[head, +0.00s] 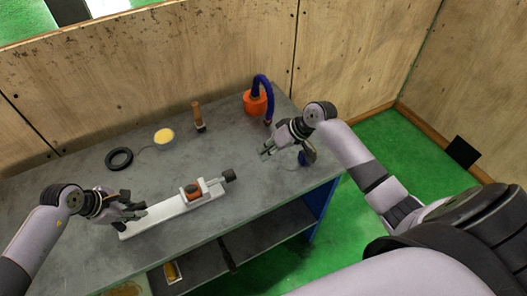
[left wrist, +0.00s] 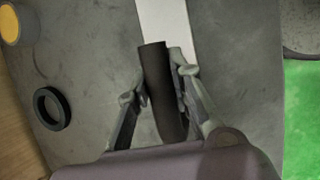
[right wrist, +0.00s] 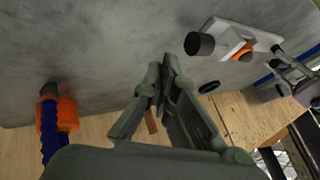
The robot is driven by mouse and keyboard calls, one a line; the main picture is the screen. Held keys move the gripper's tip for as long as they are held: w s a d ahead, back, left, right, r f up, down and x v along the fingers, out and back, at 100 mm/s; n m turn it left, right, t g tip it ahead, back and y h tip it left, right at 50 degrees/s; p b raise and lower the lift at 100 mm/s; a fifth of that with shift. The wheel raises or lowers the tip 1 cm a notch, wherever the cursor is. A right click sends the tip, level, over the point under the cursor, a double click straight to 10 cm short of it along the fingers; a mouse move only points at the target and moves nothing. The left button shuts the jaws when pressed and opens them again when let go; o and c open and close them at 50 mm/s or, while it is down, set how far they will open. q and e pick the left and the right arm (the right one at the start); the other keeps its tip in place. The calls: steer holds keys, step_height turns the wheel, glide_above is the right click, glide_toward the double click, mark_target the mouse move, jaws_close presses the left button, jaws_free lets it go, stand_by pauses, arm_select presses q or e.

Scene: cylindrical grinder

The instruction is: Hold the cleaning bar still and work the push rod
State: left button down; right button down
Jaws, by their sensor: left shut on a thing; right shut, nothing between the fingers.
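The white cleaning bar (head: 170,213) lies on the grey table, with an orange block (head: 193,190) near its right end. The push rod's dark knob (head: 229,175) sticks out past that end; the knob (right wrist: 199,44) also shows in the right wrist view. My left gripper (head: 138,212) is at the bar's left end. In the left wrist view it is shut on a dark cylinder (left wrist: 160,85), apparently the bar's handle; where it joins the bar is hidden. My right gripper (head: 264,152) is shut and empty, up and right of the knob, not touching it.
A black ring (head: 119,159), a yellow-topped round tin (head: 164,136) and an upright orange-handled tool (head: 198,116) stand toward the back of the table (head: 150,180). An orange base with a blue hose (head: 256,102) is behind my right gripper. Wooden walls close off the back.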

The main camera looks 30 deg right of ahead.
mark_target(229, 176)
steer(key=x, duration=0.7)
steer(key=shift+w+a+f, duration=0.15)
steer(key=shift+a, duration=1.85)
steer(key=shift+a, duration=0.1)
